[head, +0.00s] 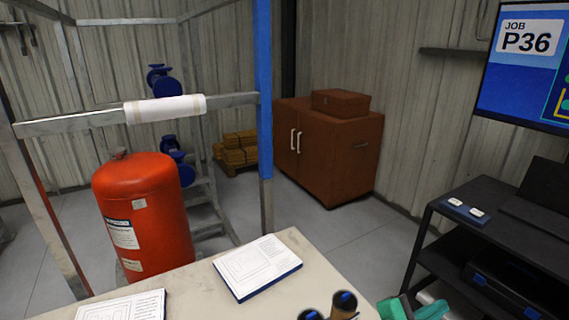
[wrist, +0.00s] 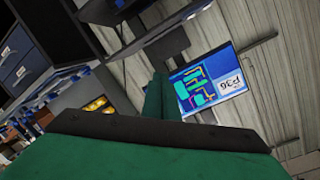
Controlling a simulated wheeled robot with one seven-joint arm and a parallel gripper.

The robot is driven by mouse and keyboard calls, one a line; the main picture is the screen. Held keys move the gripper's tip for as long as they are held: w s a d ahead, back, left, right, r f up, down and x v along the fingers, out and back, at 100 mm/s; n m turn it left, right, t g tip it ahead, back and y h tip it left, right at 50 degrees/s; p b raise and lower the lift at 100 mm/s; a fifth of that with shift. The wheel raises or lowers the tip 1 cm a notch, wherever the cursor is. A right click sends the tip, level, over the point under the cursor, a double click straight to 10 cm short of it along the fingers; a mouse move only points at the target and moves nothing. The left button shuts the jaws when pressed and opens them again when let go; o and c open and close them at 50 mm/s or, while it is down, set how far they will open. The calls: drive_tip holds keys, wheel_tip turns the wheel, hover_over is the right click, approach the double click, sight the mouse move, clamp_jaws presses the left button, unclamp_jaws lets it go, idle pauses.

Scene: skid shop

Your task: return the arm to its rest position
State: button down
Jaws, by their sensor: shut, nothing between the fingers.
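My gripper (wrist: 158,82) shows in the wrist view as green and dark parts filling the lower half, with a narrow green finger piece standing up in the middle. It is shut and empty. It points towards the wall with the screen and touches nothing that I can see. In the head view I cannot make out my gripper for certain. Green pieces show at the bottom edge there, cut off by the frame, and I cannot tell what they are.
A pale table (head: 205,292) with a white printed booklet (head: 257,266) lies in front. A red tank (head: 145,218) stands behind it at left, near a metal frame with a blue post (head: 263,90). A brown cabinet (head: 340,155), black shelf cart (head: 455,240) and screen (head: 525,65) stand beyond.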

drive_tip(key=s+a+f+n+t+y, duration=0.5)
drive_tip(key=a+f+n+y, duration=0.15)
drive_tip(key=a+n, duration=0.3)
drive_tip(key=s+a+f+n+t+y, duration=0.45)
drive_tip(key=a+f+n, duration=0.4)
drive_tip(key=n, duration=0.25)
drive_tip(key=s+a+f+y, duration=0.1)
drive_tip(key=s+a+f, duration=0.1)
drive_tip(key=s+a, duration=0.6)
drive_tip(key=s+a+f+g+y, duration=0.1)
drive_tip(key=s+a, duration=0.6)
drive_tip(key=s, duration=0.7)
drive_tip(key=shift+a+f+y, duration=0.4)
drive_tip(key=shift+f+y, duration=0.3)
drive_tip(key=shift+y, duration=0.1)
drive_tip(key=shift+s+g, duration=0.1)
drive_tip(key=shift+g, duration=0.15)
